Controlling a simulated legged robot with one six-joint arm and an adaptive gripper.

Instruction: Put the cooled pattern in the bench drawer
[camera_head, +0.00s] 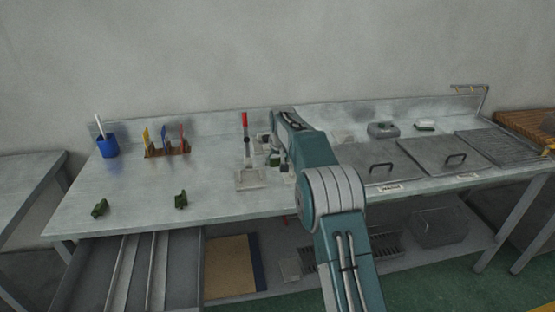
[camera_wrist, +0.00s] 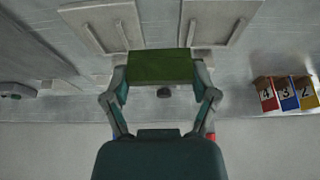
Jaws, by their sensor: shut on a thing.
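My gripper (camera_wrist: 160,80) is shut on a green block-shaped pattern (camera_wrist: 160,66), gripped between its two fingers in the wrist view. In the head view my gripper (camera_head: 281,165) is over the middle of the bench, partly hidden by my own arm, and a bit of green shows there. I cannot tell its exact height above the top. The bench drawer (camera_head: 125,272) stands open below the left front edge, with long dividers and no pattern visible inside.
A blue cup (camera_head: 107,146) and a rack of coloured tools (camera_head: 167,150) stand at the back left. A red-handled lever press (camera_head: 246,160) stands just left of my gripper. Lidded wells (camera_head: 440,156) fill the right side. The left front bench top is mostly clear.

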